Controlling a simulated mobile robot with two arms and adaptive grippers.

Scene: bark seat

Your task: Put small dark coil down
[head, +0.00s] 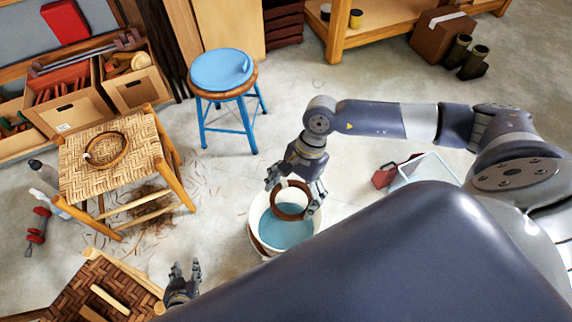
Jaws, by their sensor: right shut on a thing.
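A small dark brown coil (303,212) is held by my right gripper (293,194) over a white bucket (255,208) of bluish water. Its ring hangs between the fingers and has a pale tie; whether its lower edge touches the water is unclear. Another brown coil (123,152) with a pale tie lies on the woven seat of a wooden stool (82,185) at the left. My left gripper (183,270) is low in the view, empty, with its fingers apart, beside a dark woven seat (65,294).
A blue stool (246,120) with a round blue item on top stands behind the bucket. A red-handled item and a pale-rimmed tray (428,165) lie to the right. Bark shavings litter the floor by the woven stool.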

